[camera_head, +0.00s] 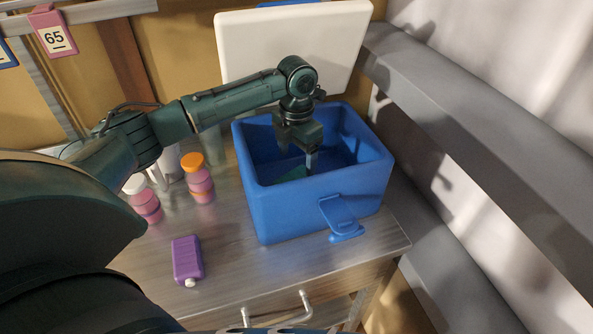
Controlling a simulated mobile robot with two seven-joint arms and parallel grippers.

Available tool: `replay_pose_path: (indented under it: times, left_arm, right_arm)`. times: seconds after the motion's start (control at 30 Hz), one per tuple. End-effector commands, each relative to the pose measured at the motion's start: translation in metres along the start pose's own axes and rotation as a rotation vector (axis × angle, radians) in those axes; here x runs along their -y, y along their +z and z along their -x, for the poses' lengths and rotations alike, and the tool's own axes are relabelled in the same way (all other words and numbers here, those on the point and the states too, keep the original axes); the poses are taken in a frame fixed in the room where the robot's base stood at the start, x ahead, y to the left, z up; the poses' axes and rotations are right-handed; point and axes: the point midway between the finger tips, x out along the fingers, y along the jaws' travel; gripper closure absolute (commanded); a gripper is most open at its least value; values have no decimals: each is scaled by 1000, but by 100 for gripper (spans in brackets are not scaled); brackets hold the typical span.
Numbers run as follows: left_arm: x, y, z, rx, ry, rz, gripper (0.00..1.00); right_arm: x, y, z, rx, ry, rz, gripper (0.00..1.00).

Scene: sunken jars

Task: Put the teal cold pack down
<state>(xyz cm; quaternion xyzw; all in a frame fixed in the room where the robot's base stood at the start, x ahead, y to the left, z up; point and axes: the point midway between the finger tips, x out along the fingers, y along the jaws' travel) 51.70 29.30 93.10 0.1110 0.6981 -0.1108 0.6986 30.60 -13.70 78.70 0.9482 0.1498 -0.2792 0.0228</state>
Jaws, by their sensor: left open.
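The teal cold pack (291,174) shows as a small teal patch low inside the blue box (318,211); the box's front wall hides most of it. My left gripper (310,163) points down inside the box opening, close to the pack's right end. It is open. I cannot tell whether its fingers touch the pack. My right gripper is not in view.
The box's white lid (290,45) stands raised behind it, and a blue latch (340,216) hangs in front. Left are an orange-capped jar (199,184), a white-capped jar (145,202) and a purple bottle (187,258). A grey rail (470,120) runs along the right.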

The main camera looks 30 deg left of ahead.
Motion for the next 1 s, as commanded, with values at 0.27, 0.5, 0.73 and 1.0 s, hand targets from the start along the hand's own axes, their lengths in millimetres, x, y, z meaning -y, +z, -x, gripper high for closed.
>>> replay_pose_path:
  times: [0.27,0.5,0.73,1.0]
  left_arm:
    - [0,0,43,1,1,1,26]
    - [0,0,51,0,0,1,26]
    - [0,0,50,0,0,1,26]
    - [10,6,54,30,-11,13,26]
  right_arm:
    - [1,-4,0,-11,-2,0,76]
    - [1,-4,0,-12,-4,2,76]
    - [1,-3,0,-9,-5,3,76]
    - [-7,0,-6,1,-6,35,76]
